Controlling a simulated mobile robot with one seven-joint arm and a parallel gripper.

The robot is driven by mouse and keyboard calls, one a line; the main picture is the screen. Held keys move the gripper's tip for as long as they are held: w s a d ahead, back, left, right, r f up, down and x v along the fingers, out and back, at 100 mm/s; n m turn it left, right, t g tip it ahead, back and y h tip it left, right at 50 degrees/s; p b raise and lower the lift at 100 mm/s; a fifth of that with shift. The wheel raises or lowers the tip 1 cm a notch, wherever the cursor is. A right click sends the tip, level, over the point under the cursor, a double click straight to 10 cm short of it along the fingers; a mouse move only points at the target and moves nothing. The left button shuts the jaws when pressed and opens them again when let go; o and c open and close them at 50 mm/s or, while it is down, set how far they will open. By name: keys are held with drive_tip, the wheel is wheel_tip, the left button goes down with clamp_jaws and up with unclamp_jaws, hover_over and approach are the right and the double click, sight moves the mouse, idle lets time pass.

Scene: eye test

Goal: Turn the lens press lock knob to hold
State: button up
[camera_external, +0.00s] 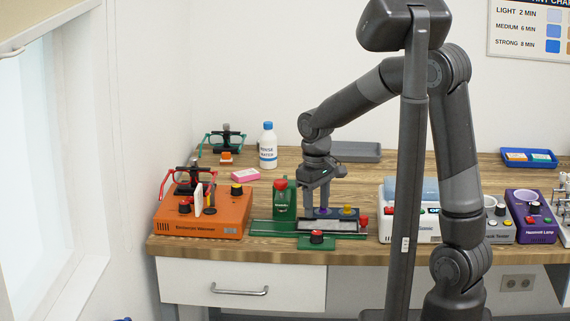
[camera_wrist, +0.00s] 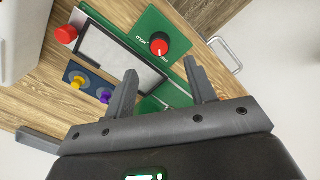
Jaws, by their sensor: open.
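The red lock knob (camera_external: 317,237) with a black collar sits on a small green plate (camera_external: 303,244) at the front of the green lens press. In the wrist view, the knob (camera_wrist: 158,44) lies just beyond my fingertips, roughly between their lines. A small label beside it seems to read HOLD; the knob's pointing direction is too small to tell for sure. My gripper (camera_external: 316,208) points down, open and empty, over the press, behind the knob and apart from it. Its two fingers also show in the wrist view (camera_wrist: 161,70).
A green body with a red cap (camera_external: 283,197) stands left of my gripper. A purple knob (camera_wrist: 104,95) and a yellow knob (camera_wrist: 76,84) stand close by, with a red knob (camera_wrist: 66,34) beyond. An orange device (camera_external: 207,217) and a white device (camera_external: 397,230) flank the press.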

sight(317, 232)
wheel_tip(317, 232, down, 7)
drive_tip(key=shift+w+f, duration=0.1)
drive_tip(key=shift+f, duration=0.1)
drive_tip(key=shift+c, duration=0.4)
drive_tip(key=c, duration=0.9)
